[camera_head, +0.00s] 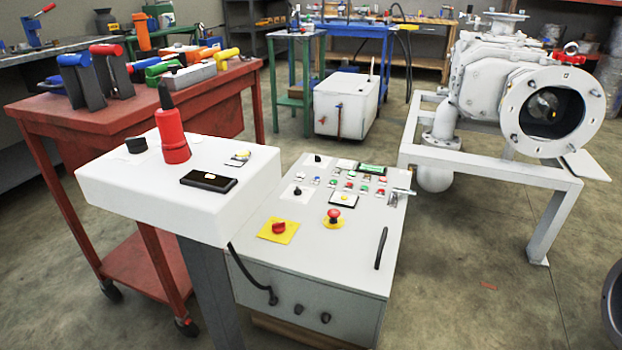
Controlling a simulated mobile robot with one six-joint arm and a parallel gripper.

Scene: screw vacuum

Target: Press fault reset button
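A grey control cabinet (312,262) with a sloped top stands in the middle foreground. Its top carries rows of small coloured buttons (351,187), red, green, blue and white. Any labels are too small to read, so I cannot tell which one is the fault reset button. A red mushroom button (333,215) on a yellow ring sits below the rows. A red rotary knob (278,228) on a yellow plate is to its left. A green-lit display (372,169) is at the top of the panel. My gripper is not in view.
A white pedestal box (130,190) bearing a red cylinder (172,138) and a black device (208,181) stands close on the left. A red tool cart (60,118) is behind it. A white vacuum pump (490,80) on a frame stands right.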

